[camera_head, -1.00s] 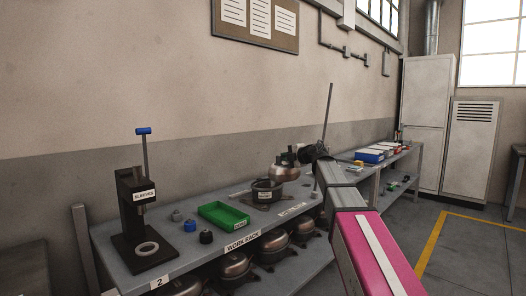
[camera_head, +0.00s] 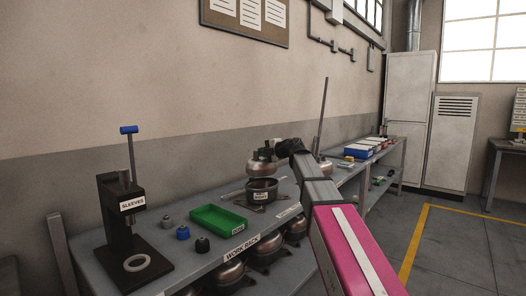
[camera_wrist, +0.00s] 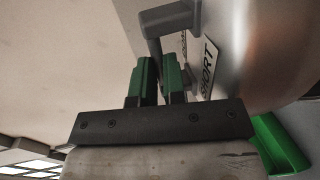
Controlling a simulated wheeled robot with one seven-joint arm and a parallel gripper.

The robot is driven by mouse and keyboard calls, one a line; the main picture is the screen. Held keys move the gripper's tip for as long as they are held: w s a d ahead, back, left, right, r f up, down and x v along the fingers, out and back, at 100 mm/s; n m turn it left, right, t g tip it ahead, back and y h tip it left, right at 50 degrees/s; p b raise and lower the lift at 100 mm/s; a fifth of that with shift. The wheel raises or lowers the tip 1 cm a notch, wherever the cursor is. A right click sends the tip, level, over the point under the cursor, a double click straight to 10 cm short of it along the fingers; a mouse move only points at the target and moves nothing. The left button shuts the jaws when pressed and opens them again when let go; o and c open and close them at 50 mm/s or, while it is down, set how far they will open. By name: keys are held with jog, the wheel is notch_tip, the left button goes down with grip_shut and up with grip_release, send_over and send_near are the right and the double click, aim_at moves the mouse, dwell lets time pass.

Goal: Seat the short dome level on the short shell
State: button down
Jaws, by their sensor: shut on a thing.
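The short dome (camera_head: 262,168), a brown and grey metal cap, hangs over the short shell in the head view. In the wrist view the dome (camera_wrist: 262,62) fills the right side, with a SHORT label on it. My gripper (camera_head: 268,152) is shut on the dome's top fitting; its green-padded fingers show in the wrist view (camera_wrist: 160,75). The short shell (camera_head: 262,191) is a dark open pot with a white label, standing on the bench. The dome appears just above the shell's rim; whether they touch I cannot tell.
A green tray (camera_head: 218,218), several small knobs and a black SLEEVES press (camera_head: 126,206) stand left of the shell on the bench. Several compressors sit on the shelf below. A rounded metal part (camera_head: 326,168) and a tall thin rod (camera_head: 323,110) show behind my arm.

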jog(key=shift+f, duration=1.25)
jog(key=shift+f, duration=1.65)
dwell(1.6)
jog(key=c, duration=1.1)
grip_release()
jog(key=shift+f, duration=0.1)
jog(key=v, duration=1.1)
